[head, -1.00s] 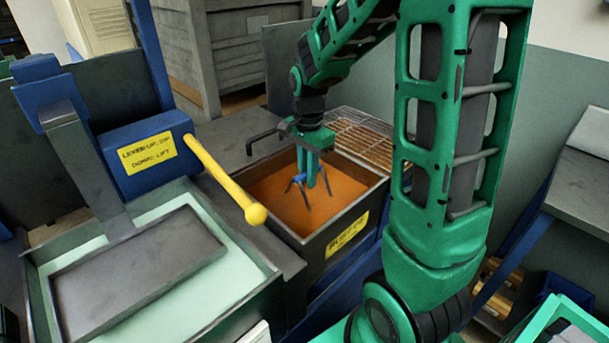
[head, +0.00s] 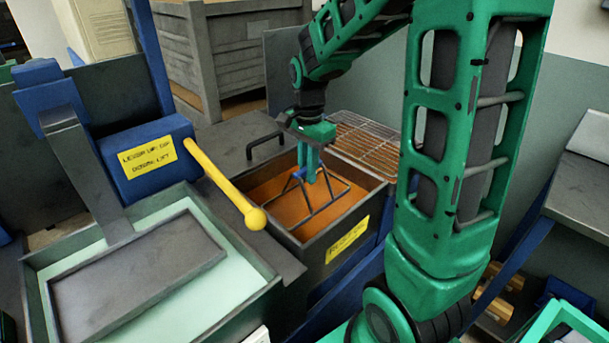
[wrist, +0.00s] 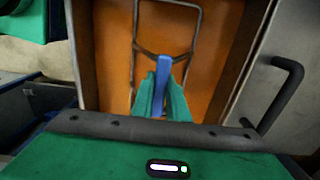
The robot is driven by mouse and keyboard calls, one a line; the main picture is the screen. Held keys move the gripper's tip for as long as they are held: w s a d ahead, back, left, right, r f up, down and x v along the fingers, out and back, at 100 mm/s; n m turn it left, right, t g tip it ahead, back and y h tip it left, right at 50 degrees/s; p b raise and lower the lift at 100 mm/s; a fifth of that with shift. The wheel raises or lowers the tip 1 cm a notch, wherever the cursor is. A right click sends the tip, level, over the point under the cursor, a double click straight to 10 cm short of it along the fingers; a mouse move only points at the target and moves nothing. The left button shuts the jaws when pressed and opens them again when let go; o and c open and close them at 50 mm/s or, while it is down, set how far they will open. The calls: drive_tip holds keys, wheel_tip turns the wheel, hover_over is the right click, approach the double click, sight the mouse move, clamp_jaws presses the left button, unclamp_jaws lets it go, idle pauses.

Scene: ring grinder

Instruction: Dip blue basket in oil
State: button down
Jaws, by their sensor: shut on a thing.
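My gripper (head: 312,170) is shut on the blue handle of the blue basket (head: 299,173) and points down over the oil tank. In the wrist view the blue handle (wrist: 163,72) sits between the green fingertips (wrist: 162,95). The basket's dark wire frame (head: 318,209) shows just above or at the orange oil (head: 270,196); the lower part of the basket cannot be made out. The oil fills a dark open tank (head: 345,216) with a yellow label on its front.
A yellow lever (head: 225,183) with a ball end stands left of the tank. A second tank with pale liquid and a dark plate (head: 140,275) is at the lower left. A wire rack (head: 365,140) lies behind the oil tank. A black bent handle (head: 265,141) is at its back left.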

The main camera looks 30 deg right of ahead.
wheel_tip(320, 180, up, 14)
drive_tip(key=shift+r, duration=0.15)
idle(2.4)
idle(1.8)
